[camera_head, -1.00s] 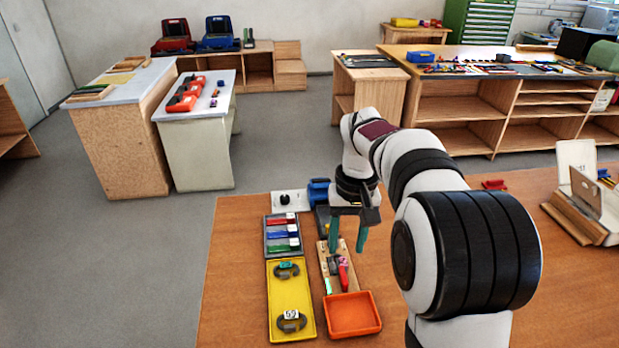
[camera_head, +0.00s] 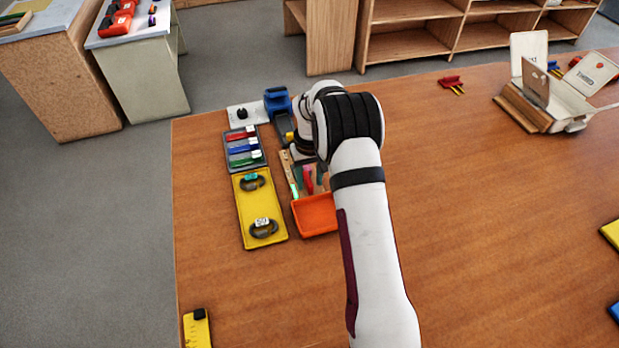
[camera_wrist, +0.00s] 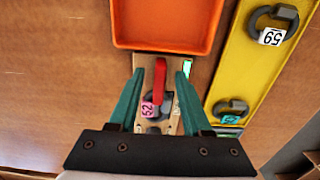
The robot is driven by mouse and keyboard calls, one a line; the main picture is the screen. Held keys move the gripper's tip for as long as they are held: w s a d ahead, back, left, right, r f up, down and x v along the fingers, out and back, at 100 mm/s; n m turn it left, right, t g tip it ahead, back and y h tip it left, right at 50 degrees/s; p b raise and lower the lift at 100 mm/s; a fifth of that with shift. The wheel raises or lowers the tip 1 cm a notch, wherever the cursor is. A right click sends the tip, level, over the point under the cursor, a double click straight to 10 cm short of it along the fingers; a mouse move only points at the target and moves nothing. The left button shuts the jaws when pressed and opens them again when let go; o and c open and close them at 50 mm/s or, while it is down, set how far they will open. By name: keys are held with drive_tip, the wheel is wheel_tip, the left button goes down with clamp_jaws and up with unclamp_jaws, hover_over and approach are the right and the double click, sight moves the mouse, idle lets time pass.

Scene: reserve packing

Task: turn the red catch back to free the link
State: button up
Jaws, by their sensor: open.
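The red catch (camera_wrist: 160,82) lies along the wooden board (camera_wrist: 143,66), over a dark grey link (camera_wrist: 158,110) with a pink tag reading 52. In the wrist view my gripper (camera_wrist: 159,73) is open, with one green finger on each side of the catch and a gap to both. In the head view the red catch (camera_head: 308,179) shows partly beneath my arm, and the link is hidden there.
An orange tray (camera_wrist: 165,46) adjoins the board's end. Beside it a yellow tray (camera_head: 256,214) holds two grey links, tagged teal and white 59. A grey rack (camera_head: 228,150) with red, blue and green pieces stands beyond.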

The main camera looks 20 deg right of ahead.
clamp_jaws()
idle(0.6)
drive_tip(key=m, duration=0.4)
drive_tip(key=shift+w+a+m, duration=0.1)
drive_tip(key=shift+m, duration=0.3)
drive_tip(key=m, duration=0.4)
drive_tip(key=shift+m, duration=0.3)
drive_tip(key=m, duration=0.4)
drive_tip(key=shift+w+a, duration=0.1)
drive_tip(key=shift+w, duration=0.05)
drive_tip(key=shift+w+m, duration=0.1)
drive_tip(key=shift+m, duration=2.1)
